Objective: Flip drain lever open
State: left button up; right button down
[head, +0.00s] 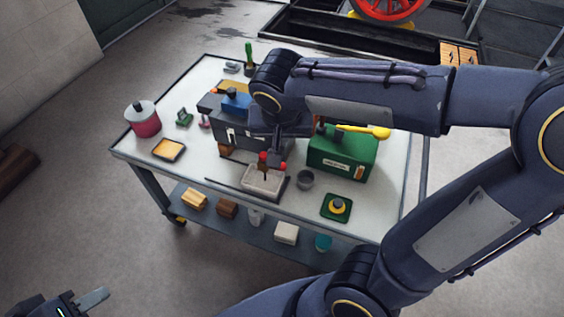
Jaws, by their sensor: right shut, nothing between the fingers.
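A green box (340,153) with a pale label stands on the right part of the trolley top. A lever with a yellow knob (378,132) lies across its top, pointing right; I cannot tell if this is the drain lever. My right gripper (272,160) points down just left of the green box, above a small grey tray (262,181). It is shut and empty. Small red parts show at its fingertips, and I cannot tell what they belong to. My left gripper (92,300) is at the bottom left, away from the trolley, with only one finger clear.
A red pot (143,119) and an orange-filled tray (168,149) are at left. My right arm hides the back right.

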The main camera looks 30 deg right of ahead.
jog(key=b+x, duration=0.3)
jog(key=x, duration=0.7)
jog(key=shift+w+a, duration=0.1)
dwell(0.4)
